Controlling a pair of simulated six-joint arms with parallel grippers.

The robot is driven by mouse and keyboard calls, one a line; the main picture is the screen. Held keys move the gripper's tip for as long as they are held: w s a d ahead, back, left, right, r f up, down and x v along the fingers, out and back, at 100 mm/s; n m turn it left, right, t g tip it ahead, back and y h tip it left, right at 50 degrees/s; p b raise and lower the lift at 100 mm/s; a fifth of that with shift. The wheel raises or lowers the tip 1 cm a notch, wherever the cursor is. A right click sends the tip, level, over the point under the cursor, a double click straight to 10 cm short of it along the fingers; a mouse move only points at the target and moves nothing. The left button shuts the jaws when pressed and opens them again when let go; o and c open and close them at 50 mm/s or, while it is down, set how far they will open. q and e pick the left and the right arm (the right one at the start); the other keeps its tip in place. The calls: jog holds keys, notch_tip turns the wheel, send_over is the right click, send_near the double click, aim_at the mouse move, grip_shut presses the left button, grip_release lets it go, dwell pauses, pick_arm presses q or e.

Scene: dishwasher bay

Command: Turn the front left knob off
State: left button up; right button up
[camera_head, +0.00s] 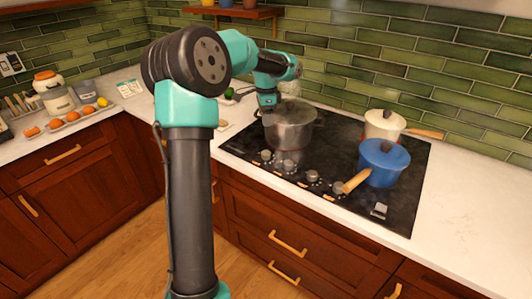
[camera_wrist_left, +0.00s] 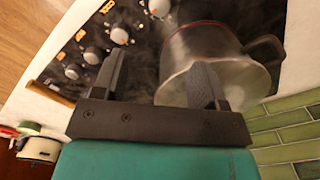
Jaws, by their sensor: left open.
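A row of round metallic knobs runs along the front of the black cooktop (camera_head: 348,205), including a leftmost knob (camera_head: 266,156), a second knob (camera_head: 288,166) and a third knob (camera_head: 312,176). The knobs also show in the left wrist view, one of them a silver knob (camera_wrist_left: 93,55). I cannot tell their settings. A metal pot (camera_head: 292,128) stands at the cooktop's left. My left gripper (camera_head: 267,106) is at the pot's left, behind the knobs, partly hidden by my wrist. In the left wrist view the gripper (camera_wrist_left: 160,60) is open and empty, with the pot (camera_wrist_left: 222,62) beside and partly behind its right finger. My right gripper is not in view.
A blue pot (camera_head: 384,165) with a wooden handle reaches over the right end of the knob row. A cream pot (camera_head: 383,125) stands behind it. Faint haze hangs around the metal pot. The counter right of the cooktop is clear.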

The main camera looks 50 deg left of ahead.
aim_at(266, 153)
pick_arm(q)
notch_tip(266, 153, down, 16)
jog(key=shift+f, duration=0.15)
dwell(0.4)
jog(key=shift+c, duration=0.2)
jog(key=c, duration=0.9)
